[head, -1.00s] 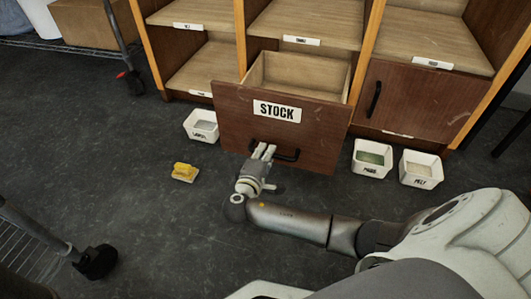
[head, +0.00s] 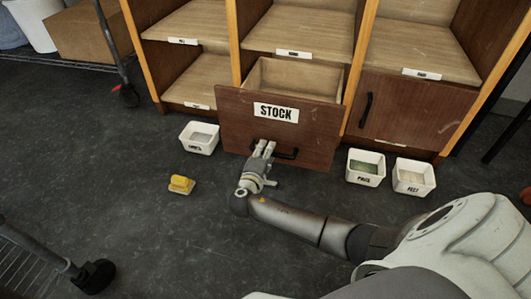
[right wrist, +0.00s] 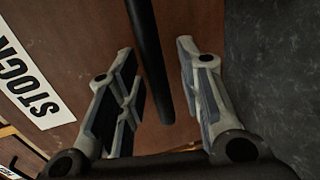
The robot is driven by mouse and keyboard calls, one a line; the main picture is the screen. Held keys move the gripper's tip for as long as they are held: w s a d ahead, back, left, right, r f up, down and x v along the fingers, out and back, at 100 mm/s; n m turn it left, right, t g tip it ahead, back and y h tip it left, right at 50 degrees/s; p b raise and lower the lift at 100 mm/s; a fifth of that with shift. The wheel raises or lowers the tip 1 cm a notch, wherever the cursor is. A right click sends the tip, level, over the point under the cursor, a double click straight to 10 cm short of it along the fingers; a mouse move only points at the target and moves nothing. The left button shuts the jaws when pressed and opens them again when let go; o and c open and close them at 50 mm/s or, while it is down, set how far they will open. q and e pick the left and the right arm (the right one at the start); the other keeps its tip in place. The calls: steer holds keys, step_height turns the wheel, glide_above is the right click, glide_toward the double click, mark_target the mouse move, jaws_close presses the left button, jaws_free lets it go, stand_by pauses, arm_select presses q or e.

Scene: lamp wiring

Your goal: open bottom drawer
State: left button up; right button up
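The bottom drawer (head: 316,135) is brown with a white STOCK label. It stands pulled out from the middle column of the cabinet, and its pale, empty-looking inside (head: 297,77) shows above the front. Its black bar handle (head: 288,154) is low on the front. My right gripper (head: 264,149) is at the left part of this handle. In the right wrist view, the handle bar (right wrist: 151,60) reaches between the two fingers of the right gripper (right wrist: 160,92). The fingers are apart, with gaps to the bar. My left gripper is not in view.
White bins stand on the floor left (head: 199,137) and right (head: 365,167) of the drawer. A yellow object (head: 181,184) lies on the floor at left. A closed cabinet door (head: 408,110) is at right. Wheeled rack parts (head: 95,275) show lower left. Floor between is clear.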

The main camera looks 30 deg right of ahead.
steer(key=v, duration=1.2)
stand_by(0.4)
